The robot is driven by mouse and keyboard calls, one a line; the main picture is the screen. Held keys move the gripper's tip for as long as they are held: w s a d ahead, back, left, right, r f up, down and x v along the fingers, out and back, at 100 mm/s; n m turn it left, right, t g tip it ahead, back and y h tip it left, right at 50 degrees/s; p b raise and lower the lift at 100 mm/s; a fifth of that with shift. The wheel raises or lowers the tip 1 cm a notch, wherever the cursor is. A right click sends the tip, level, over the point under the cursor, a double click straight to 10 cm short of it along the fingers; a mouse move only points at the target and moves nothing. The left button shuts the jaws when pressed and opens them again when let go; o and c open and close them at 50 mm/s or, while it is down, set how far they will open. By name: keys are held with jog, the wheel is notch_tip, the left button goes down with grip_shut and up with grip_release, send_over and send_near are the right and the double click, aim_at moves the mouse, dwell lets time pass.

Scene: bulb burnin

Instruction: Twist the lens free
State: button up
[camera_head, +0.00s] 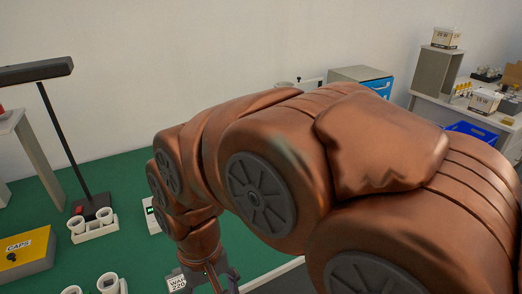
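My arm's copper-coloured links fill the middle and right of the view. My gripper (207,279) points down at the bottom edge, beside a small white label that seems to begin "WAL". Its fingertips are cut off by the frame, so I cannot tell whether it is open or holds anything. I cannot make out a lens; it may lie hidden under or below my gripper.
A white holder (95,234) carries white cups on the green bench (125,185). More white cups (108,283) stand at the bottom left, near a yellow box labelled CAPS (25,256). A black lamp post (62,140) rises behind. A blue-fronted cabinet (376,83) and a cluttered shelf table stand right.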

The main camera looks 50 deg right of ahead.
jog(key=shift+o, duration=0.4)
jog(key=w+d+r+m+t+p, duration=0.1)
jog(key=w+d+r+m, duration=0.1)
jog(key=w+d+m, duration=0.3)
jog(key=w+m, duration=0.3)
jog(key=w, duration=0.4)
jog(key=shift+w+m+t+y, duration=0.3)
jog(key=shift+m+y, duration=0.1)
jog(key=w+d+f+m+t+p, duration=0.1)
jog(key=w+d+m+t, duration=0.1)
jog(key=w+d+m, duration=0.85)
jog(key=w+d+f+m+t+p, duration=0.1)
jog(key=w+d+m, duration=0.55)
jog(key=d, duration=0.65)
jog(key=w+d+f+m+t+h+p, duration=0.1)
jog(key=w+d+f+m+h, duration=0.15)
jog(key=d+m, duration=0.95)
jog(key=shift+w+d+f+n+y+p, duration=0.1)
jog(key=shift+w+d+f+n+p, duration=0.35)
jog(key=shift+f, duration=0.8)
jog(key=shift+w+d+f+n+y+p, duration=0.2)
jog(key=shift+d+f+n, duration=0.35)
jog(key=shift+f, duration=0.65)
jog(key=shift+w+d+f+n+y+p, duration=0.1)
jog(key=shift+w+d+f+n+p, duration=0.4)
jog(key=shift+f, duration=0.75)
jog(key=shift+s, duration=0.15)
jog(key=c, duration=1.2)
jog(key=shift+n+b, duration=0.3)
